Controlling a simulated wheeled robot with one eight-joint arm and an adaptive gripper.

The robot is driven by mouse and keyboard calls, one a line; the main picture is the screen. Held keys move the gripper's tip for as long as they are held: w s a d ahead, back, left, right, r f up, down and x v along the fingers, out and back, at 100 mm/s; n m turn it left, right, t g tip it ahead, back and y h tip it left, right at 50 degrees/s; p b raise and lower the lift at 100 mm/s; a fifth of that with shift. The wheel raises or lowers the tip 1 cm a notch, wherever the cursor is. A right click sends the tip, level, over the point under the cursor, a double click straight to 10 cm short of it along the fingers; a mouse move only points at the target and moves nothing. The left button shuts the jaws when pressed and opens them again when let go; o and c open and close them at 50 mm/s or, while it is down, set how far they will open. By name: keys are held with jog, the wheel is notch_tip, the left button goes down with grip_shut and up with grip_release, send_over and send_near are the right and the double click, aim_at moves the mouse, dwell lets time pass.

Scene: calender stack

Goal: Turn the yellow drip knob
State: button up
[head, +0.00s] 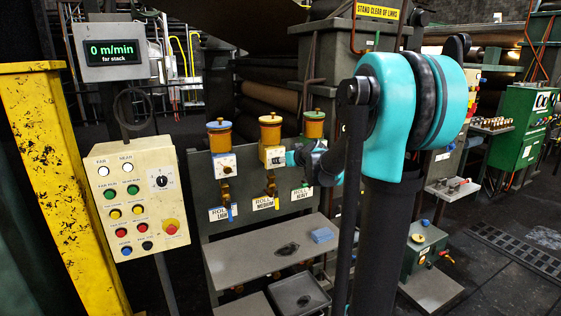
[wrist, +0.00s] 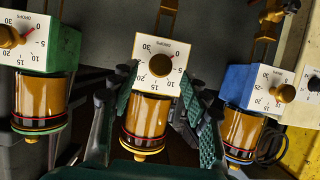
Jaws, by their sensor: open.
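The yellow drip knob is a small brass knob (wrist: 160,66) on the white numbered dial plate of the middle oiler. The amber jar (wrist: 147,118) of that oiler has a yellow band and shows below the dial in the wrist view. In the head view the yellow oiler (head: 270,130) stands between the blue and green ones. My gripper (wrist: 160,77) is open, with one dark green finger on each side of the dial and jar. The knob lies between the fingers; I cannot tell whether they touch the housing. In the head view my arm partly covers the area beside the dial.
The green oiler (wrist: 45,92) and the blue oiler (wrist: 245,115) stand close on either side in the wrist view. A grey shelf (head: 262,262) with a blue cloth (head: 321,235) lies below. A button panel (head: 140,200) and a yellow post (head: 62,165) stand at left.

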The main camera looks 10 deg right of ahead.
jog(key=shift+x, duration=1.4)
jog(key=shift+c, duration=0.6)
grip_shut()
